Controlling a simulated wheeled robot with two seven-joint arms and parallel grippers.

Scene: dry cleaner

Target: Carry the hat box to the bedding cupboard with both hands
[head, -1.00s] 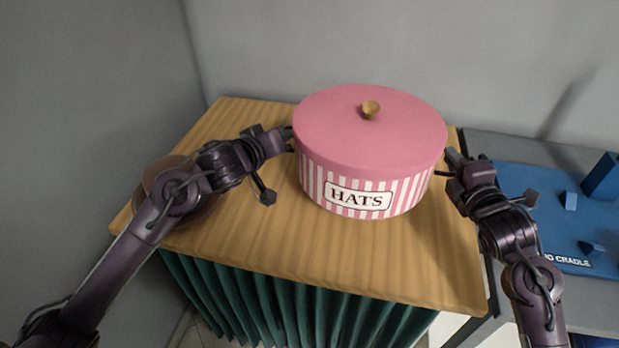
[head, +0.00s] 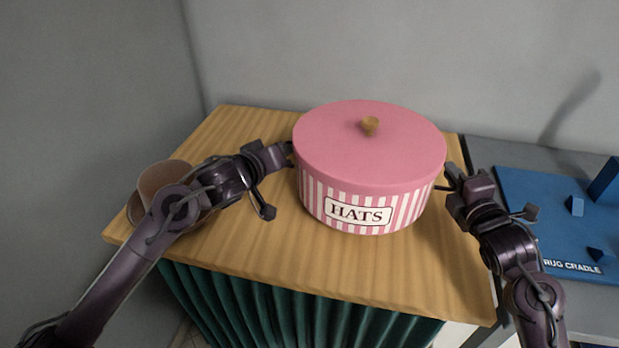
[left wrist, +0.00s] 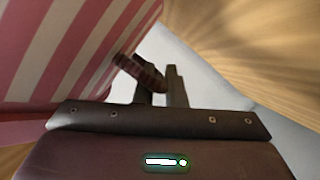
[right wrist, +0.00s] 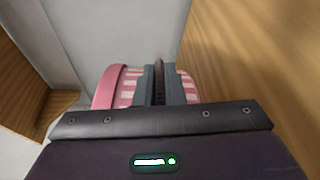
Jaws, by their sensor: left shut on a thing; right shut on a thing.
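The hat box (head: 370,165) is round, with a pink lid, a wooden knob, pink-and-white striped sides and a HATS label. It is upright over the wooden tabletop (head: 250,240); I cannot tell whether it touches the wood. My left gripper (head: 289,153) is at its left side, shut on a dark ribbed handle that shows in the left wrist view (left wrist: 140,72). My right gripper (head: 447,181) is at its right side, shut on a similar dark handle (right wrist: 159,80). The arms partly hide the tabletop. I cannot identify a bedding cupboard.
A brown round container (head: 160,178) stands at the tabletop's left edge, partly behind my left arm. A blue rug cradle (head: 545,215) lies on the grey surface at right. A green curtain (head: 290,305) hangs below the front edge. Grey walls (head: 400,50) stand behind and left.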

